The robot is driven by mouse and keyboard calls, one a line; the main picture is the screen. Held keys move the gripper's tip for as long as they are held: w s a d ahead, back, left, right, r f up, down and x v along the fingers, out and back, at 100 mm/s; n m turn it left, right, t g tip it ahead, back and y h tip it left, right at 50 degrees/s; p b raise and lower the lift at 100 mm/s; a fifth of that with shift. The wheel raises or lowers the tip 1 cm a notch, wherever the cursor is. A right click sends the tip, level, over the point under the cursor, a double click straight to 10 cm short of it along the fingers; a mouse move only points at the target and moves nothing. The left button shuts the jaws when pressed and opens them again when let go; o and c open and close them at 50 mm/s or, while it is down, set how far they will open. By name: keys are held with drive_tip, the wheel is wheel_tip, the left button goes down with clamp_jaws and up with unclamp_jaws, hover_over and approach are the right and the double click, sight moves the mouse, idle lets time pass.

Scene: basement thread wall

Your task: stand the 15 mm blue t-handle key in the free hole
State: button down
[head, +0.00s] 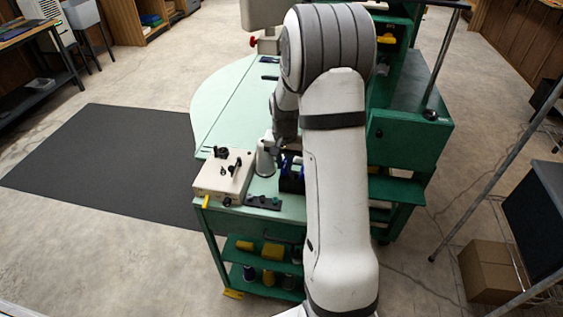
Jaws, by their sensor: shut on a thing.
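My gripper (279,157) is over the green bench top, beside the white wrist part of my arm, and is small and partly hidden. It is shut on the blue t-handle key (285,163), of which only a small blue patch shows. More blue shows close to its right, against my forearm. A dark holder (290,184) stands on the bench just below the gripper, partly covered by my arm. I cannot make out its holes, which one is free, or whether the key touches it.
A cream box (224,176) with black knobs stands left of the gripper. A dark strip (263,202) lies at the bench's front edge. The pale green bench top (225,105) is mostly clear behind. A green cabinet (408,140) stands to the right.

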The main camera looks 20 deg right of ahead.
drive_tip(key=shift+f, duration=0.3)
drive_tip(key=c, duration=1.3)
unclamp_jaws()
drive_tip(key=shift+o, duration=0.2)
drive_tip(key=shift+r, duration=0.1)
drive_tip(key=r, duration=0.4)
drive_tip(key=r+b, duration=0.1)
drive_tip(key=r, duration=0.2)
drive_tip(key=shift+s+a+r, duration=0.15)
drive_tip(key=shift+s+r, duration=0.05)
drive_tip(key=shift+r, duration=0.2)
drive_tip(key=s+a+r+n, duration=0.2)
drive_tip(key=s+a+r, duration=0.1)
drive_tip(key=s, duration=0.5)
drive_tip(key=s+a+r+n+t, duration=0.1)
drive_tip(key=s+a, duration=0.3)
drive_tip(key=s, duration=0.4)
drive_tip(key=s+a+r+n+t, duration=0.1)
drive_tip(key=s+a+r+n, duration=0.2)
drive_tip(key=s, duration=0.5)
drive_tip(key=shift+a+r+n, duration=0.4)
drive_tip(key=shift+a+r, duration=0.4)
drive_tip(key=shift+a, duration=0.05)
